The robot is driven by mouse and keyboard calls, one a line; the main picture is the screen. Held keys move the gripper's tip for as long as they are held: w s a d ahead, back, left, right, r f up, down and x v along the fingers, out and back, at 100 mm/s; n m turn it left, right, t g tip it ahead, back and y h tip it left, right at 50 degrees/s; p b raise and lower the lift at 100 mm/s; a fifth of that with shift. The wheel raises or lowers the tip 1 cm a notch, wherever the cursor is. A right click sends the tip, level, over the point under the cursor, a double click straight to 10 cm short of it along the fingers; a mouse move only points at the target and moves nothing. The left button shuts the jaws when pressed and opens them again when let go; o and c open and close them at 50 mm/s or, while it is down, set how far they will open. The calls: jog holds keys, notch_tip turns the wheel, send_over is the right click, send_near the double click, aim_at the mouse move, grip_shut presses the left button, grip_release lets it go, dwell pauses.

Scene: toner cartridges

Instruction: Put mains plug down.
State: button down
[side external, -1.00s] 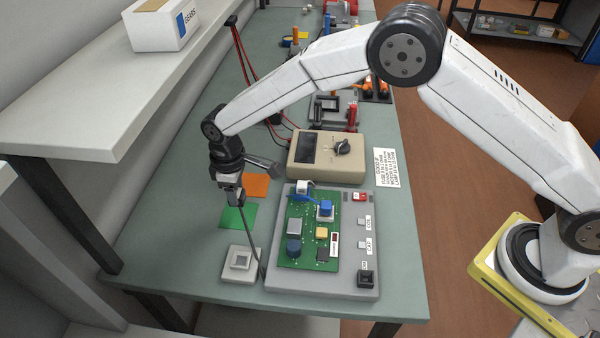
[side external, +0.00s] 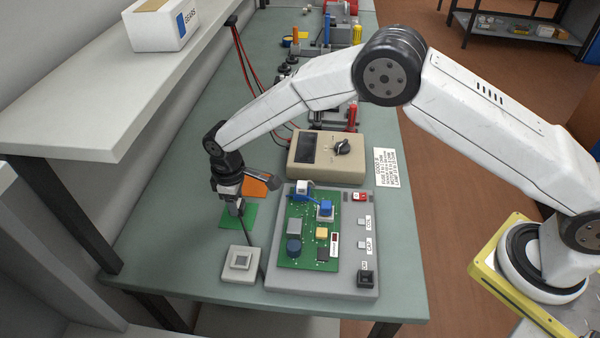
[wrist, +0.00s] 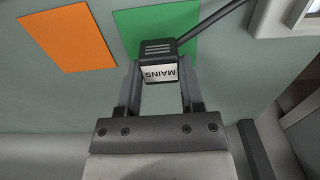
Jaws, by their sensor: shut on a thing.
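The mains plug (wrist: 158,60) is a dark block with a white label reading MAINS and a dark cable running off to the upper right in the wrist view. My gripper (wrist: 160,80) is shut on it. The plug overlaps the green square (wrist: 185,25) in the wrist view. In the side view my gripper (side external: 233,207) is low over the green square (side external: 251,214), pointing down. I cannot tell whether the plug touches the surface. The plug is mostly hidden there, and its cable runs down past the grey socket block (side external: 240,264).
An orange square (side external: 257,186) lies behind the green one. The grey panel with a green circuit board (side external: 308,240) stands to the right. A beige meter (side external: 328,157) is behind it. A shelf (side external: 90,110) overhangs the bench's left side.

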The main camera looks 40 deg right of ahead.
jog(key=shift+f, duration=0.15)
jog(key=shift+c, duration=1.1)
grip_release()
notch_tip(320, 180, up, 12)
jog(key=shift+r, duration=0.2)
